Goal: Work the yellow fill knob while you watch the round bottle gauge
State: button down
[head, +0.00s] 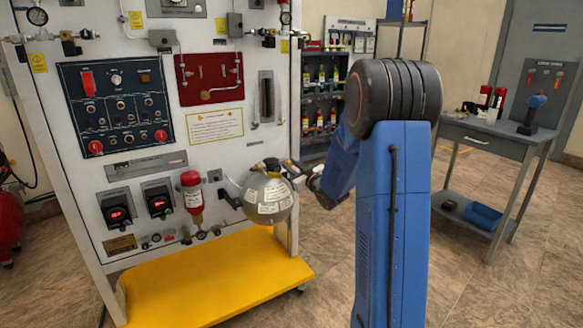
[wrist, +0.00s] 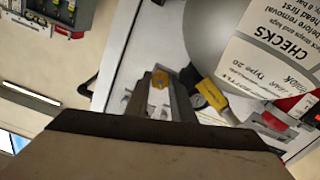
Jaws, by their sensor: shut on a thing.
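In the head view my gripper (head: 294,174) is at the lower right of the white panel, just beside the grey round bottle (head: 268,196). The bottle carries white labels. It also fills the upper right of the wrist view (wrist: 205,30), close to my fingers. In the head view the knob is hidden. I cannot make out which dial is the round bottle's gauge.
The white panel (head: 130,40) holds a dark switch board (head: 120,137), a red plate (head: 208,98) and a small red bottle (head: 192,196). A yellow step (head: 215,280) juts out below. A grey bench (head: 490,137) stands at right. Floor between is clear.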

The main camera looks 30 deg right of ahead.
dwell(0.4)
jog(key=c, duration=1.8)
grip_release()
jog(key=shift+s, duration=0.1)
jog(key=s, duration=1.7)
jog(key=shift+s+d, duration=0.15)
jog(key=shift+d, duration=0.15)
